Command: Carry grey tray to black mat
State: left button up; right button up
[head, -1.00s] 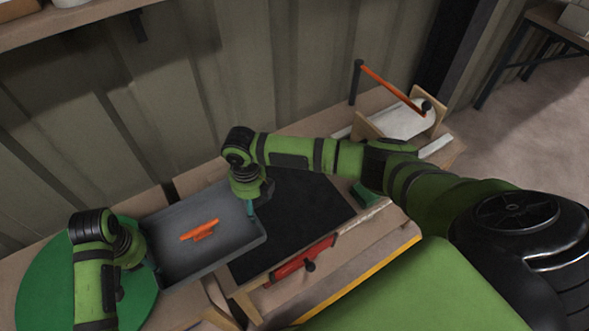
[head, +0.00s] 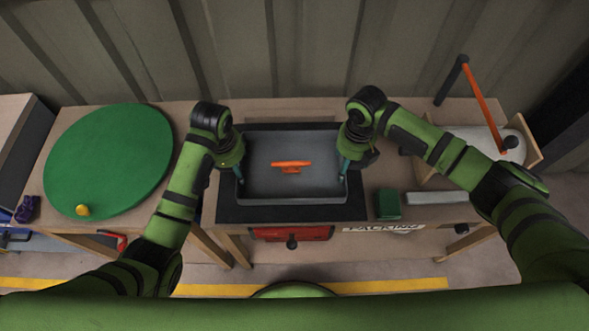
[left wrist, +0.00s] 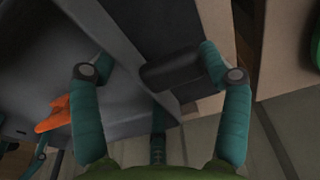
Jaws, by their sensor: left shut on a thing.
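The grey tray (head: 292,199) is over the black mat (head: 290,213), whose front and side strips show around it. I cannot tell whether the tray touches the mat. An orange part (head: 291,166) lies inside the tray and shows at the left of the left wrist view (left wrist: 53,115). My left gripper (head: 239,172) is shut on the tray's left side; in the left wrist view its teal fingers (left wrist: 157,76) stand either side of a dark handle (left wrist: 172,70). My right gripper (head: 344,172) is at the tray's right wall; its finger closure is hidden.
A green disc (head: 108,160) with a yellow knob lies on the table at left. Right of the mat are a green block (head: 388,204), a grey bar (head: 436,198) and a wooden stand with an orange lever (head: 483,104). A red drawer (head: 291,233) is below the mat.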

pick_arm(q)
jog(key=shift+a+f, duration=0.1)
jog(key=shift+a, duration=0.1)
pick_arm(e)
jog(key=shift+a, duration=0.2)
jog(key=shift+f, duration=0.1)
